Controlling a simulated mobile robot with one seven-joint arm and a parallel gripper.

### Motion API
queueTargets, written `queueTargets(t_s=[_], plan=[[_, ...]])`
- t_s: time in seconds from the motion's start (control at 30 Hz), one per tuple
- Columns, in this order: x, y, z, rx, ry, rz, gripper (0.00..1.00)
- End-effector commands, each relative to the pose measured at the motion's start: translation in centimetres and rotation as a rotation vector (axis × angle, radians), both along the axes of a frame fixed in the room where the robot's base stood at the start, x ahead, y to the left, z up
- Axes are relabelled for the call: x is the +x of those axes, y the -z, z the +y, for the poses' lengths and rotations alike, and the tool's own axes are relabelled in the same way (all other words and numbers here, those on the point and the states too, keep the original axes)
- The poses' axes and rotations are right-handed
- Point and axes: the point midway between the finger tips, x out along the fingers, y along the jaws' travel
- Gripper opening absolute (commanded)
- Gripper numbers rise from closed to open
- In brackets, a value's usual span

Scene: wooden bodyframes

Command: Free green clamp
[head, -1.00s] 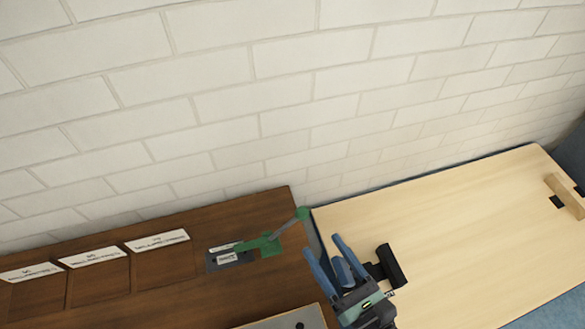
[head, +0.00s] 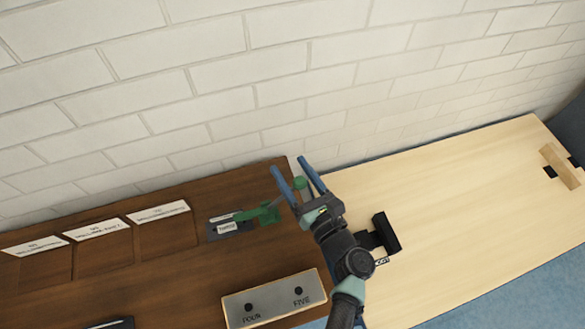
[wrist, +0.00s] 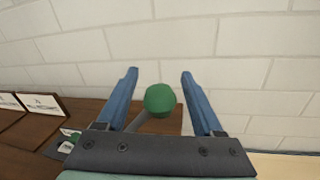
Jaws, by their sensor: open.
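The green clamp (head: 268,213) is mounted on a dark base at the right end of the dark wooden bench. Its lever ends in a round green knob (head: 300,183). My gripper (head: 297,167) is open, its two blue fingers pointing toward the wall. In the wrist view the green knob (wrist: 160,99) sits between the fingers of my gripper (wrist: 158,72) as seen, with a gap on both sides. A grey lever rod runs down and left from it. Part of the clamp is hidden behind my gripper in the wrist view.
The white brick wall (head: 250,80) rises behind the bench. A metal block (head: 275,300) marked FOUR and FIVE lies at the bench front. A light wooden panel (head: 460,215) with a black fixture (head: 384,233) extends right. White label cards (head: 158,212) stand at left.

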Motion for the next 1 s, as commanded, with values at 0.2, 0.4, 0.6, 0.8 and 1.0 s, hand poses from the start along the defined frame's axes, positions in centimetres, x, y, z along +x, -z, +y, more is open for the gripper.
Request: queueTargets(t_s=[0.2, 0.4, 0.6, 0.8, 1.0], plan=[[0.1, -0.02, 0.07, 0.0, -0.001, 0.0, 0.69], [0.08, -0.03, 0.06, -0.001, -0.001, -0.001, 0.4], [0.06, -0.03, 0.05, -0.001, -0.001, -0.001, 0.04], [0.06, -0.03, 0.05, -0.001, -0.001, -0.001, 0.0], [0.06, -0.03, 0.04, -0.001, -0.001, -0.001, 0.0]])
